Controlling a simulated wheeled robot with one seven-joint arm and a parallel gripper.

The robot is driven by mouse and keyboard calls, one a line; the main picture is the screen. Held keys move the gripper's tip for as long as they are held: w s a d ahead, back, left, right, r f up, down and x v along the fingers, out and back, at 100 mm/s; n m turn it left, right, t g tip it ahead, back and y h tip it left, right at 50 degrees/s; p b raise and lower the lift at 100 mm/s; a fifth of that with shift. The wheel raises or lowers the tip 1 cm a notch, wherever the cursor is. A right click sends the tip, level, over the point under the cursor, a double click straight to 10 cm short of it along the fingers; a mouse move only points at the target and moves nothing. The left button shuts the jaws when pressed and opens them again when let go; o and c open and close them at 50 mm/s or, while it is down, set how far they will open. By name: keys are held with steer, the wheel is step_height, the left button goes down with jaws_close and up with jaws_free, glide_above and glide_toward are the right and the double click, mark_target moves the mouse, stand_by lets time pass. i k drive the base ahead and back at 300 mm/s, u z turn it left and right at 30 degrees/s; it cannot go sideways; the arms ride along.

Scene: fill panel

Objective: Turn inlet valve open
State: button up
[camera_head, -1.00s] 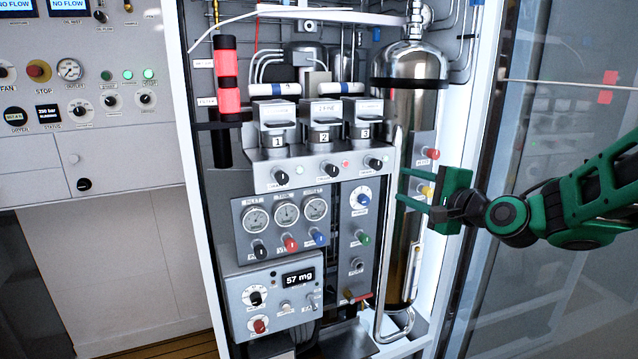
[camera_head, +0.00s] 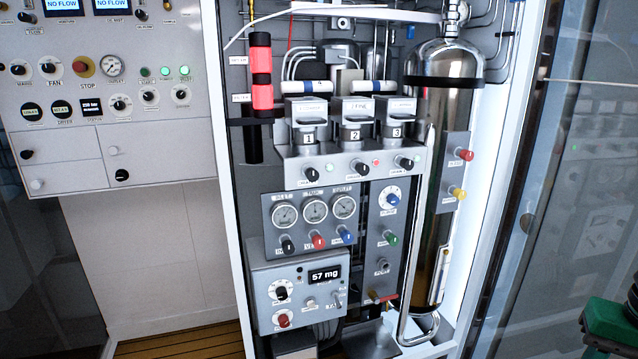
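The fill panel holds a row of three gauges with three knobs below: a black knob (camera_head: 287,246), a red knob (camera_head: 318,242) and a blue knob (camera_head: 346,236). The black knob sits under the left gauge (camera_head: 284,215); its small label is hard to read, so I cannot be sure that it is the inlet valve. Part of my gripper (camera_head: 608,326), a green block, shows at the lower right edge, well apart from the panel. Its fingers cannot be made out, and nothing held shows.
A steel cylinder (camera_head: 440,130) stands right of the panel, with red (camera_head: 466,155) and yellow (camera_head: 458,193) knobs beside it. A display unit (camera_head: 298,295) reading 57 mg sits below the gauges. A glass door (camera_head: 575,190) is at right. A control console (camera_head: 100,90) is at left.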

mark_target(288, 249)
steer(key=u, duration=0.5)
steer(key=k, duration=1.2)
steer(key=u, duration=0.3)
steer(key=i, duration=0.65)
steer(key=u, duration=0.35)
